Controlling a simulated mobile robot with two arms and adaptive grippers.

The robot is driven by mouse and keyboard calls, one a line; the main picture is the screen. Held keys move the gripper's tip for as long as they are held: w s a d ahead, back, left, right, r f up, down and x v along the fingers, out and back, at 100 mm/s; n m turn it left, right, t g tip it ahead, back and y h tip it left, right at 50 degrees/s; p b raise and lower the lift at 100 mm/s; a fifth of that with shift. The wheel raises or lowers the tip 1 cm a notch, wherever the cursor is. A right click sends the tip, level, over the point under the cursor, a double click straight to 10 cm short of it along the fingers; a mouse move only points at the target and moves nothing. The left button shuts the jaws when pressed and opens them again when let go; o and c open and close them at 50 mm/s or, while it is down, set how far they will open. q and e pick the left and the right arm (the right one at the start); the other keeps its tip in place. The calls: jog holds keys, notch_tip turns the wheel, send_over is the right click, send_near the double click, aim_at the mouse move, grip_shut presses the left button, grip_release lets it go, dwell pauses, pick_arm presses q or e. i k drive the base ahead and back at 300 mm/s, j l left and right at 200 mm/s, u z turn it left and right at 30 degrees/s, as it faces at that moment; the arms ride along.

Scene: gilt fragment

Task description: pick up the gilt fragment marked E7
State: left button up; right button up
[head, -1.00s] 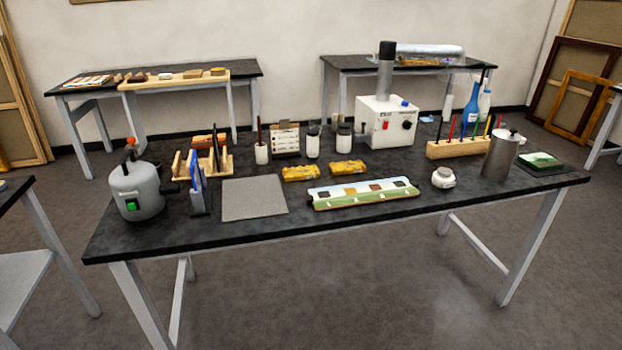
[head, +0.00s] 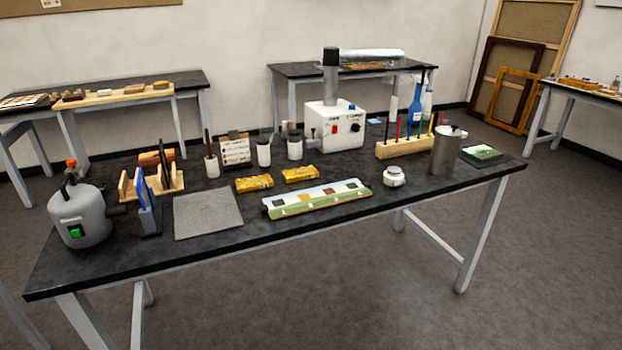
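Two gilt fragments lie on the black table (head: 330,228), behind the grey square mat and the painted strip. The left gilt fragment (head: 254,183) and the right gilt fragment (head: 300,174) are small, yellow-gold blocks with a short gap between them. Any marking on them is too small to read, so I cannot tell which is E7. Neither of my grippers is in view.
A grey mat (head: 208,213) and a painted strip (head: 317,198) lie nearer the front edge. White jars (head: 264,152) and a white machine (head: 333,125) stand behind. A grey pot (head: 80,215) is at the left, a metal canister (head: 445,152) at the right. The floor in front is clear.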

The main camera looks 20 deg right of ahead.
aim_at(302, 173)
jog(key=i+l, duration=0.15)
jog(key=l, duration=0.2)
jog(key=i+l, duration=0.1)
jog(key=l, duration=0.25)
jog(key=i+l, duration=0.15)
jog(key=l, duration=0.15)
jog(key=i+l+u, duration=0.1)
jog(key=l, duration=0.25)
jog(key=i+l, duration=0.15)
jog(key=l, duration=0.2)
jog(key=i+l, duration=0.1)
jog(key=l, duration=0.25)
